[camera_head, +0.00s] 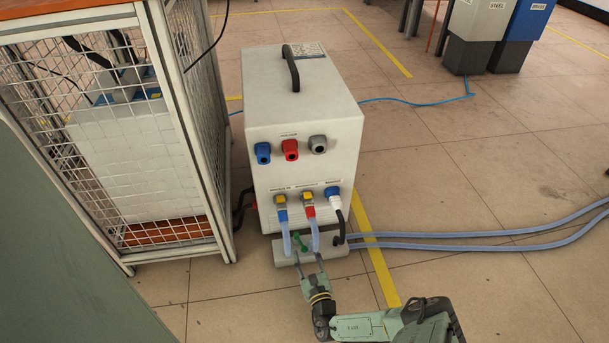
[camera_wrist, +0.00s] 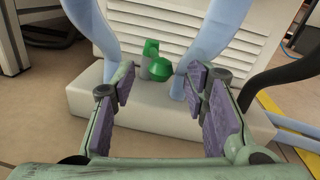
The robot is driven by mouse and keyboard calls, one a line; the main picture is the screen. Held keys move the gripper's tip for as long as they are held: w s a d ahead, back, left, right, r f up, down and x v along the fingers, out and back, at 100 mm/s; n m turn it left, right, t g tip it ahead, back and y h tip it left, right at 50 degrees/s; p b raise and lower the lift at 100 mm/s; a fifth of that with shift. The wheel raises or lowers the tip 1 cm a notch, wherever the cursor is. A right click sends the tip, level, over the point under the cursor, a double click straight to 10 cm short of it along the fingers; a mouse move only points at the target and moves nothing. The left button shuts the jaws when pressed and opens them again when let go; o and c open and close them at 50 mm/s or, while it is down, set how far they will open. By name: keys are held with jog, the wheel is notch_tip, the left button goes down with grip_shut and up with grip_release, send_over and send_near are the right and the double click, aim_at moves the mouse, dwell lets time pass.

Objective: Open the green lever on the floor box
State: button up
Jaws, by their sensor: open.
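The floor box (camera_head: 318,255) is a low, light grey block at the foot of a white cabinet. It also fills the middle of the wrist view (camera_wrist: 130,112). The green lever (camera_wrist: 157,66) stands on top of the box between two pale blue hoses. In the head view the green lever (camera_head: 299,243) is small and partly crowded by the hoses. My gripper (camera_head: 308,260) is open in front of the box. In the wrist view its purple-padded fingers (camera_wrist: 160,82) stand apart, with the lever beyond and between their tips. I cannot tell whether a fingertip touches a hose.
The white cabinet (camera_head: 303,110) with coloured connectors stands behind the box. Pale blue hoses (camera_head: 470,240) and a black cable (camera_head: 341,228) run down to the box and right along the floor. A mesh cage (camera_head: 190,120) stands close on the left.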

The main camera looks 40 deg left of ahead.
jog(key=shift+x, duration=1.2)
jog(key=shift+c, duration=0.3)
grip_shut()
